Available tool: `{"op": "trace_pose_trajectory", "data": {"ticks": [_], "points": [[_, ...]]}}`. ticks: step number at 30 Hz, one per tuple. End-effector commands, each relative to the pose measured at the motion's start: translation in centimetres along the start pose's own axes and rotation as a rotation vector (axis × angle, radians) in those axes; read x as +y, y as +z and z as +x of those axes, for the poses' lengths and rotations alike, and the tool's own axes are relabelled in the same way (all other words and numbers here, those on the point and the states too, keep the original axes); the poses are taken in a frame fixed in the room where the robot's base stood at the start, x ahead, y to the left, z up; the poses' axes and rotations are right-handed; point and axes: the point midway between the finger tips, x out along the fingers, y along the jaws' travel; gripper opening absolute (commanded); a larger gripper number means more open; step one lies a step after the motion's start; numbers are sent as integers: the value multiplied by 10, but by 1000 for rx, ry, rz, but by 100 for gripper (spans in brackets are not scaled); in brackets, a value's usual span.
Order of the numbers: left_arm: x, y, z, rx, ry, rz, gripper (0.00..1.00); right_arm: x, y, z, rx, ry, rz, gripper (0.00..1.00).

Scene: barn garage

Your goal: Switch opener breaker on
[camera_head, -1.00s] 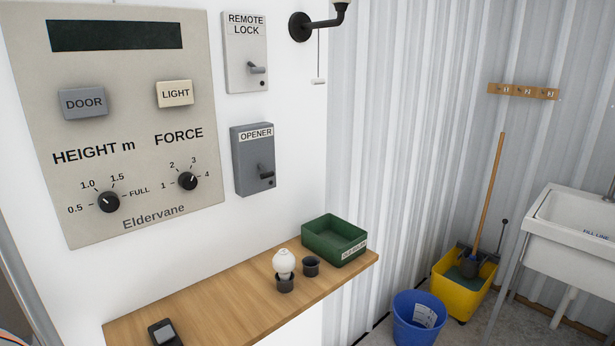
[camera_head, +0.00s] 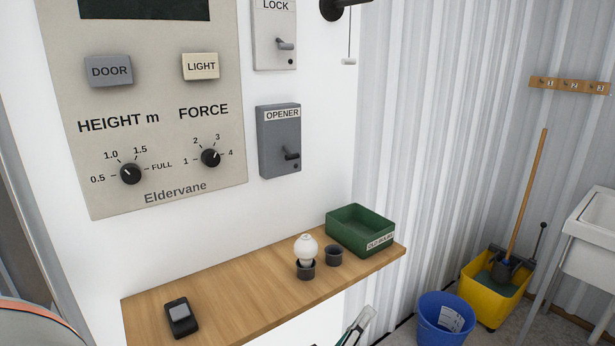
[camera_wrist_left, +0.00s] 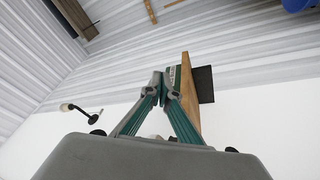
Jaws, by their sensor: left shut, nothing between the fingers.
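The opener breaker (camera_head: 280,142) is a grey box labelled OPENER on the white wall, right of the control panel. Its dark lever (camera_head: 291,155) sits low on its front and sticks out to the right; I cannot tell whether this is on or off. My left gripper (camera_head: 366,314) shows at the bottom edge, in front of and below the shelf, well away from the breaker. In the left wrist view its green fingers (camera_wrist_left: 163,80) meet at the tips, shut and empty. My right gripper is not in view.
A wooden shelf (camera_head: 222,308) juts out below the breaker. It bears a green tray (camera_head: 350,232), a white bulb (camera_head: 305,248) in a dark cup, another dark cup (camera_head: 333,256) and a black device (camera_head: 181,318). The remote lock box (camera_head: 274,38) is above. Blue (camera_head: 445,322) and yellow (camera_head: 488,300) buckets stand right.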

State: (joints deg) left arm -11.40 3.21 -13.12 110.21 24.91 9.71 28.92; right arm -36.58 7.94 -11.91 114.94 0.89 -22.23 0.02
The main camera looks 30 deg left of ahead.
Motion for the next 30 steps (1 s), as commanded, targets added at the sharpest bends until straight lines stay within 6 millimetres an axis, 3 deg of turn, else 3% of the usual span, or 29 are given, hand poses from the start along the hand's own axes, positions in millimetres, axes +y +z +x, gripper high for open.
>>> {"op": "trace_pose_trajectory", "data": {"ticks": [1, 3, 6, 9, 13, 18, 21, 30], "points": [[15, -21, 24, 89, 76, -169, 0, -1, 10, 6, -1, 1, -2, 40], [40, -58, 49, 204, 193, -428, 0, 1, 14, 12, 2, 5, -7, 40], [65, -111, 74, 337, 372, -801, 0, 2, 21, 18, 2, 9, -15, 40], [78, -158, 89, 439, 562, -1177, 0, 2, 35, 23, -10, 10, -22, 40], [78, -203, 102, 526, 798, -1629, 0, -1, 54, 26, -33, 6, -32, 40], [68, -230, 117, 579, 1024, -2059, 0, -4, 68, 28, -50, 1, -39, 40], [64, -236, 122, 592, 1102, -2203, 0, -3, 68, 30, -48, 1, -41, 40], [64, -240, 126, 598, 1151, -2292, 0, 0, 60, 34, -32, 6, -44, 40]]}}
